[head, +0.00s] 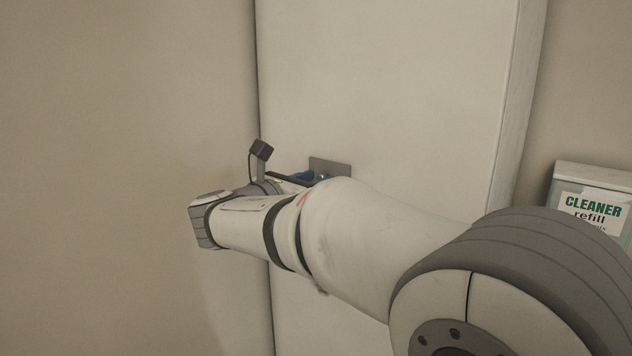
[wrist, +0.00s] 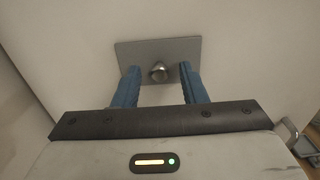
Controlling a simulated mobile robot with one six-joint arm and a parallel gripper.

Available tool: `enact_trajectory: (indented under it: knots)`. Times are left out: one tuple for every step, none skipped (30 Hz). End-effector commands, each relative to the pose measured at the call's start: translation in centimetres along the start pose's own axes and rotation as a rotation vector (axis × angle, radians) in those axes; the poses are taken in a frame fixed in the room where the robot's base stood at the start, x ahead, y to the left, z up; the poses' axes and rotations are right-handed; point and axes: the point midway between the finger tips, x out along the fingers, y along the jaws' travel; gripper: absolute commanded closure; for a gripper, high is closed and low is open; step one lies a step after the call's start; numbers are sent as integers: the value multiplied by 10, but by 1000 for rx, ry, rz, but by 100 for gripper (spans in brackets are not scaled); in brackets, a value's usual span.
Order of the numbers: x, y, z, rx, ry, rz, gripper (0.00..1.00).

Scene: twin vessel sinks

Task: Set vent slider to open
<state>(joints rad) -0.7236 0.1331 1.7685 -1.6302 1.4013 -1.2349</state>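The vent slider shows as a grey metal plate (head: 330,166) on a pale upright panel, partly hidden behind my arm in the head view. In the wrist view the plate (wrist: 185,49) lies just ahead, with a small rounded metal knob (wrist: 158,71) near its lower middle. My gripper (wrist: 159,74) has its two blue fingers apart, one on each side of the knob. Gaps show between the knob and both fingers, so it does not look gripped. In the head view my gripper (head: 304,176) is at the plate, its fingertips mostly hidden.
The pale panel (head: 385,80) stands against a beige wall (head: 120,120) on the left. A box labelled "CLEANER refill" (head: 592,205) is at the right, partly behind my arm. A metal fitting (wrist: 290,136) shows at the lower right of the wrist view.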

Motion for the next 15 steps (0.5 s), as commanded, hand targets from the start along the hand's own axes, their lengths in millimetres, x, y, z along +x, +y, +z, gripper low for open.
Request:
enact_trajectory:
  knots:
    - [0, 0, 0, 0, 0, 0, 62]
    - [0, 0, 0, 0, 0, 0, 64]
    - [0, 0, 0, 0, 0, 0, 67]
    - [0, 0, 0, 0, 0, 0, 70]
    - [0, 0, 0, 0, 0, 0, 72]
    - [0, 0, 0, 0, 1, 0, 76]
    - [-1, 0, 0, 0, 1, 1, 78]
    - [-1, 0, 0, 0, 1, 1, 80]
    - [-1, 0, 0, 0, 1, 1, 84]
    - [-1, 0, 0, 0, 1, 1, 86]
    - [-1, 0, 0, 0, 1, 1, 89]
    - [-1, 0, 0, 0, 1, 1, 92]
    - [-1, 0, 0, 0, 1, 1, 94]
    - [-1, 0, 0, 0, 1, 1, 97]
    - [-1, 0, 0, 0, 1, 1, 100]
